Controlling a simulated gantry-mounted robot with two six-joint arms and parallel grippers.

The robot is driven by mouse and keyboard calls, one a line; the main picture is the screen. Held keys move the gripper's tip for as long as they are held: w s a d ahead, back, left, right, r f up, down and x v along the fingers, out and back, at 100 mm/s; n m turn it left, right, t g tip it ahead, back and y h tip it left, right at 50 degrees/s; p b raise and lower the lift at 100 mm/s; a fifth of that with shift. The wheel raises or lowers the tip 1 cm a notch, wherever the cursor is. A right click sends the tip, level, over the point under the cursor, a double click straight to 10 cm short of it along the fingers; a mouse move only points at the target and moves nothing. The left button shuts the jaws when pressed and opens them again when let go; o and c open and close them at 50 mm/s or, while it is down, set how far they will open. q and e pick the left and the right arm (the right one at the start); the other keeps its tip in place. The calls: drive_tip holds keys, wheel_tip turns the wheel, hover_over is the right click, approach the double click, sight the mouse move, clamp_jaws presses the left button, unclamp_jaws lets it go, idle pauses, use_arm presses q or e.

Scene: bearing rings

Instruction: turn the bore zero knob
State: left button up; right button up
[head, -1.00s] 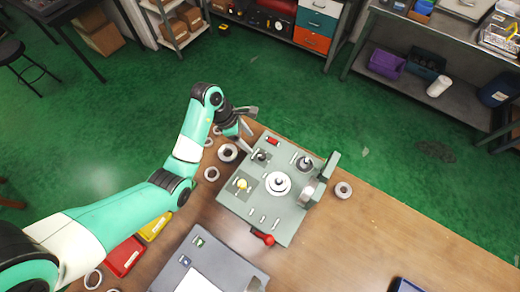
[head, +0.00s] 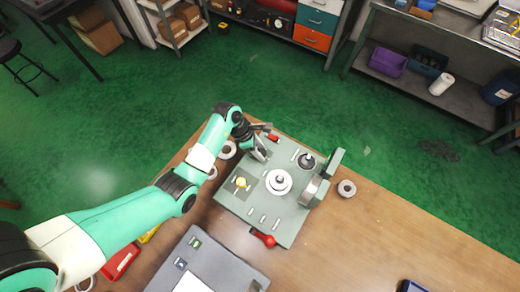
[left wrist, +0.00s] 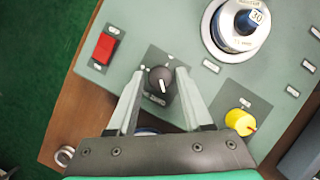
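A small black knob (left wrist: 160,79) with a white pointer line sits on a dark square plate on the grey-green gauge fixture (head: 236,200). Its label is too small to read. My left gripper (left wrist: 160,74) is open, with one finger on each side of the knob; gaps show between knob and fingers. In the head view my left gripper (head: 261,155) is over the fixture's upper left corner and hides the knob. A yellow knob (left wrist: 240,122) sits apart from the fingers, to the right in the left wrist view. My right gripper is not in view.
A red rocker or button (left wrist: 104,47) is left of the black knob. A spindle with a pale ring (head: 278,182) and a dark post (head: 306,160) stand on the fixture. A red-handled lever (head: 264,239) sticks out in front. Loose rings (head: 346,188) lie on the wooden table.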

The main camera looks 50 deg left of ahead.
use_arm(q)
clamp_jaws()
drive_tip(key=shift+m+g, duration=0.3)
drive_tip(key=shift+m, duration=0.7)
drive_tip(key=shift+w+m+g+h+b, duration=0.15)
drive_tip(key=shift+m+g+h+b, duration=0.25)
drive_tip(key=shift+m, duration=0.8)
drive_tip(key=m+g+b, duration=0.1)
drive_tip(key=m+b, duration=0.1)
drive_tip(key=shift+w+f+m, duration=0.1)
drive_tip(key=shift+f+m, duration=0.05)
drive_tip(key=shift+m, duration=0.25)
drive_tip(key=m+g+b, duration=0.1)
drive_tip(key=m+b, duration=0.3)
drive_tip(key=shift+w+f+g+b, duration=0.1)
drive_tip(key=shift+g+b, duration=0.25)
drive_tip(key=shift+g, duration=0.05)
drive_tip(key=shift+r+m+g+b, duration=0.25)
drive_tip(key=shift+m+g+b, duration=0.25)
drive_tip(key=shift+m+b, duration=0.95)
